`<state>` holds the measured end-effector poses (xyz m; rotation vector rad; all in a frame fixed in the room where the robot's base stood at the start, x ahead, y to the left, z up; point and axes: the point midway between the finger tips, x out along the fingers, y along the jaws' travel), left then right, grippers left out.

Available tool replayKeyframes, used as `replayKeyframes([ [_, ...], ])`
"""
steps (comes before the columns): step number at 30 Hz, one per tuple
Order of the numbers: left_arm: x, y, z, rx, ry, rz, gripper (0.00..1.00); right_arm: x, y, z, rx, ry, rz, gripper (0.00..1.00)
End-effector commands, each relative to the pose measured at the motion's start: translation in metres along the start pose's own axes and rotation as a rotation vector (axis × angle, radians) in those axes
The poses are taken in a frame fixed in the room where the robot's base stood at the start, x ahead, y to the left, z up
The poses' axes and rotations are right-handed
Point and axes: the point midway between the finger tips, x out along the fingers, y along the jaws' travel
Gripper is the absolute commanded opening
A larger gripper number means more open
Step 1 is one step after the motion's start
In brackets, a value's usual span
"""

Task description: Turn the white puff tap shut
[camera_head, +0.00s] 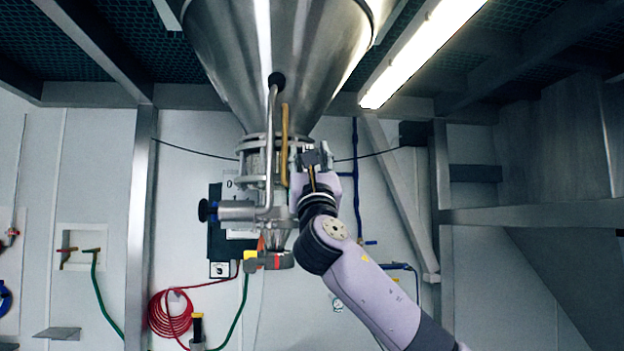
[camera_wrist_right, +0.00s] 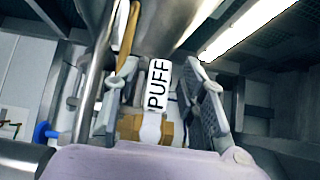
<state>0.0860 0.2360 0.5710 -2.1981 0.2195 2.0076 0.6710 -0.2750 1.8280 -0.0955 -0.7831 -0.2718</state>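The white puff tap (camera_wrist_right: 157,88) shows in the right wrist view as an upright white lever marked "PUFF". It stands on a brass valve body (camera_wrist_right: 129,127). My right gripper (camera_wrist_right: 163,78) is open, with one finger on each side of the lever and visible gaps to it. In the head view my right gripper (camera_head: 312,162) is up against the pipework under the steel hopper, and it hides the white lever there. My left gripper is not in view.
The large steel hopper (camera_head: 270,60) hangs above the tap. A bent steel pipe (camera_head: 270,150) and a tan hose (camera_head: 285,140) run close to the left of my gripper. A yellow and red fitting (camera_head: 268,261) sits below. Diagonal steel bracing (camera_head: 400,200) stands right.

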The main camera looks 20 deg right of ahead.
Motion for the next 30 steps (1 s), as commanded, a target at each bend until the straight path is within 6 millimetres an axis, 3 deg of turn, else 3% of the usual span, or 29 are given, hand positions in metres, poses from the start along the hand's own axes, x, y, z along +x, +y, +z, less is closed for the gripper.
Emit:
replayKeyframes([
  [9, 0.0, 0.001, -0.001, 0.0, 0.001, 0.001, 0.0, -0.06, 0.0, -0.001, 0.0, 0.001, 0.003, 0.38],
  [15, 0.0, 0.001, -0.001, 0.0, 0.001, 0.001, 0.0, -0.09, 0.0, -0.001, -0.001, 0.001, 0.002, 0.38],
  [21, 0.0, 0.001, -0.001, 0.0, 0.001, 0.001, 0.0, -0.102, 0.0, -0.001, 0.0, 0.001, 0.001, 0.38],
  [30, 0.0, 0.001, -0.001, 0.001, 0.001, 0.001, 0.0, -0.103, 0.0, -0.001, 0.0, 0.001, 0.0, 0.38],
])
